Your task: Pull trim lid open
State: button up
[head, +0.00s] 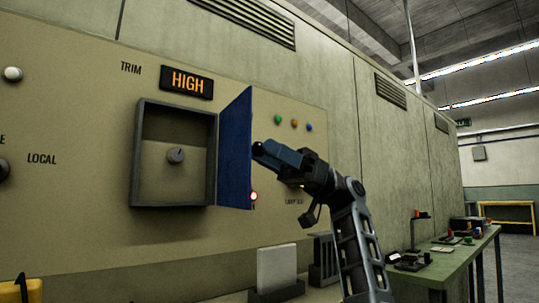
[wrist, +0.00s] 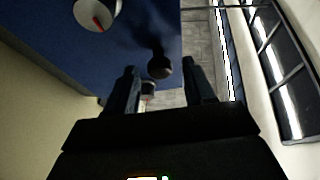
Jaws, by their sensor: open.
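The blue trim lid (head: 235,150) stands swung out from the right side of the grey box frame (head: 137,155), under the TRIM label and a display reading HIGH. A small dial (head: 176,155) shows inside the box. My gripper (head: 264,151) is at the lid's right-hand face. In the wrist view the lid (wrist: 125,45) fills the upper left. A dark round knob (wrist: 160,67) on it lies between my open fingertips (wrist: 160,76). I cannot tell whether the fingers touch it.
A pale round knob with a red mark (wrist: 97,14) shows in the wrist view. Coloured lamps (head: 294,124) and a lit red lamp (head: 253,196) sit on the panel near the lid. A green table (head: 455,250) with small items stands at the right.

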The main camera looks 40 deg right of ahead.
jog(key=v, duration=0.7)
jog(key=shift+d, duration=0.35)
jog(key=shift+s+f, duration=0.1)
jog(key=shift+f, duration=0.05)
